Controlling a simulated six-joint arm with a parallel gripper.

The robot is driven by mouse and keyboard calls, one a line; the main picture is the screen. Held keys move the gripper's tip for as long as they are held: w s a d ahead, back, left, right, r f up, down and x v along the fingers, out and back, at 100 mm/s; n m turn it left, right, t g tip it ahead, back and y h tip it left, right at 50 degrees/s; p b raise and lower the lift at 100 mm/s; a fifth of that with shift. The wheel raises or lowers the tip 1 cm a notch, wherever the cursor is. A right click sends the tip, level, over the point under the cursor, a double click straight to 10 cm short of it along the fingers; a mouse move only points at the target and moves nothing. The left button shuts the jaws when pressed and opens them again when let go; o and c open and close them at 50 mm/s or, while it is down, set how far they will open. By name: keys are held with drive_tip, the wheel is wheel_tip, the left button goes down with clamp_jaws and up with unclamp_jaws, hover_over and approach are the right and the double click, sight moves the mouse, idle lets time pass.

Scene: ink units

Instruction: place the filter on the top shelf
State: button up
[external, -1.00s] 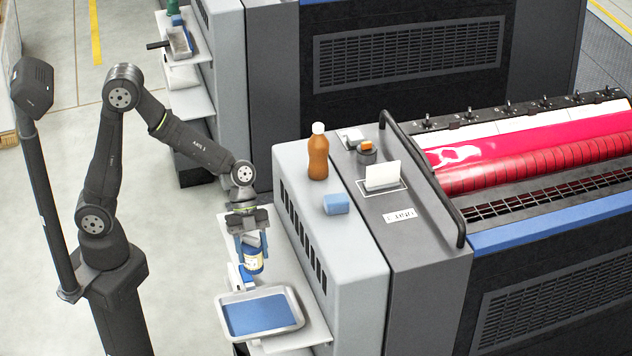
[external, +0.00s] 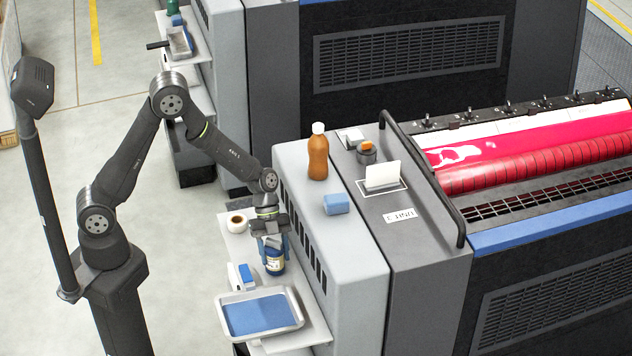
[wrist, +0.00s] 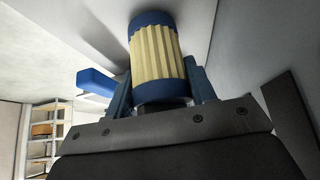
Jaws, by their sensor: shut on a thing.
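The filter (wrist: 156,52) is a cylinder with blue end caps and a cream pleated middle. My gripper (wrist: 160,82) is shut on it, with a blue finger on each side. In the external view my gripper (external: 271,240) points down over the shelf (external: 240,250) on the side of the near grey press unit. The filter (external: 275,263) shows below the fingers there, upright and partly covered by them. It is close to the unit's side wall. I cannot tell whether its base touches the shelf.
A metal tray with a blue liner (external: 296,322) lies at the shelf's front.

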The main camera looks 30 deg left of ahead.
drive_tip(key=shift+f, duration=0.25)
drive_tip(key=shift+f, duration=0.1)
drive_tip(key=shift+f, duration=0.1)
drive_tip(key=o, duration=1)
drive_tip(key=shift+w+r, duration=0.1)
drive_tip(key=shift+r, duration=0.25)
drive_tip(key=v, duration=1.1)
drive_tip(key=shift+a+r, duration=0.15)
drive_tip(key=shift+r, duration=0.15)
